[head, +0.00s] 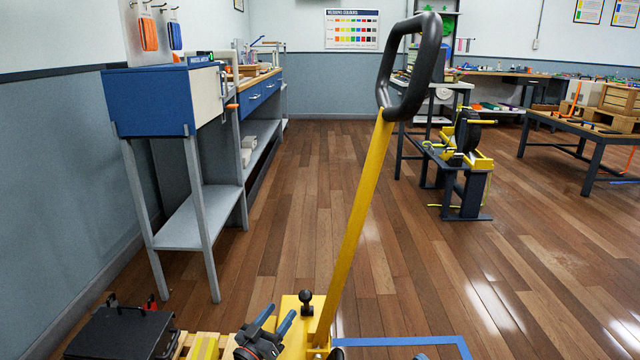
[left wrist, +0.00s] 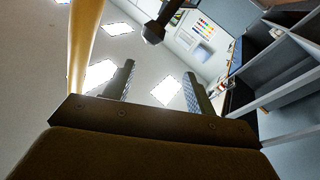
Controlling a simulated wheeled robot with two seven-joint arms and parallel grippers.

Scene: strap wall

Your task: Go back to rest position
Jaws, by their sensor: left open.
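My left gripper (head: 280,312) is low at the bottom of the head view, pointing up, left of a yellow pole (head: 362,210). Its two fingers stand apart with nothing between them, and they also show in the left wrist view (left wrist: 158,75). The pole rises from a yellow base (head: 290,308) and ends in a black loop handle (head: 387,75). A black knob (head: 306,298) stands on the base, close to the gripper. In the left wrist view the pole (left wrist: 84,45) is left of the fingers. My right gripper is not in view.
A wooden pallet (head: 203,346) with a black case (head: 122,332) lies at the lower left. A yellow machine on a dark stand (head: 470,190) and a table (head: 585,125) are at right. The middle floor is clear.

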